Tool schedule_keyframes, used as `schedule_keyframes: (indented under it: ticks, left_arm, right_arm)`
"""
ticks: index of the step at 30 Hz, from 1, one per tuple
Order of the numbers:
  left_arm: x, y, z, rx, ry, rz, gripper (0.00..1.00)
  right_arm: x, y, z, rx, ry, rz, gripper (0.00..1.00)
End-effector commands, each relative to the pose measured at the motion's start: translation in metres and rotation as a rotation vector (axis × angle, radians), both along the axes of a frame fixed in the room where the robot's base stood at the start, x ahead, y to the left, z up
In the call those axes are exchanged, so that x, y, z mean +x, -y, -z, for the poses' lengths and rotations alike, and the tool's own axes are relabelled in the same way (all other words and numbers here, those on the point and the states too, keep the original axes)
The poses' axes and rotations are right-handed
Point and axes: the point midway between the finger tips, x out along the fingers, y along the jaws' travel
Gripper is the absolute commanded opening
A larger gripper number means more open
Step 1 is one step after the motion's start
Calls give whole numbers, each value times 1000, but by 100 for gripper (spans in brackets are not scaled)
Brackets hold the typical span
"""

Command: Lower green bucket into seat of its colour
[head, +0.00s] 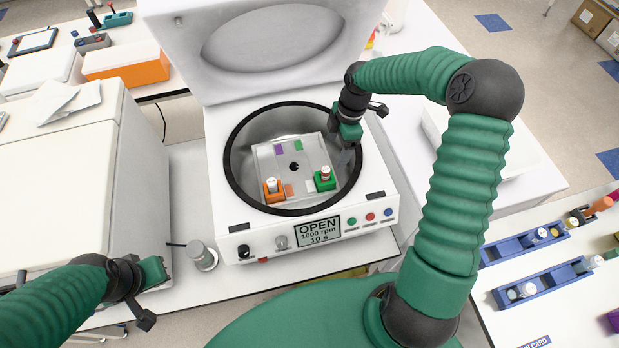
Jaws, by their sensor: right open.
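The green bucket (325,180), with a capped tube standing in it, is at the front right of the square rotor (262,160) inside the open centrifuge (222,205). A white mark (310,187) lies beside it. A green mark (298,145) and a purple mark (279,149) are at the rotor's back. An orange bucket (273,190) with a tube is at the front left, beside an orange mark (289,190). My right gripper (346,157) is open, just above and behind the green bucket, apparently empty. My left gripper (160,272) is low at left; its jaw opening cannot be made out.
The raised lid (275,45) stands behind the bowl, whose dark rim (232,170) surrounds the rotor. A grey cylindrical knob (203,256) stands near my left gripper. A white machine (50,180) is at left. Blue racks (525,245) lie on the right table.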

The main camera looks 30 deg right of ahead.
Motion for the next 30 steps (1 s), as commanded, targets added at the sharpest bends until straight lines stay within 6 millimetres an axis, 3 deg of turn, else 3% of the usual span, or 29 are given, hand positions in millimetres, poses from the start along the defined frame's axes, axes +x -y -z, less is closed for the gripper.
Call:
schedule_keyframes:
  ticks: [5,15,30]
  left_arm:
    - [0,0,-3,0,0,0,0]
    - [0,0,-13,0,0,0,0]
    - [0,0,-32,0,0,0,0]
  right_arm:
    - [1,0,18,7,1,-14,78]
    - [4,-11,101,7,-1,-11,78]
    - [12,-21,166,6,3,-10,78]
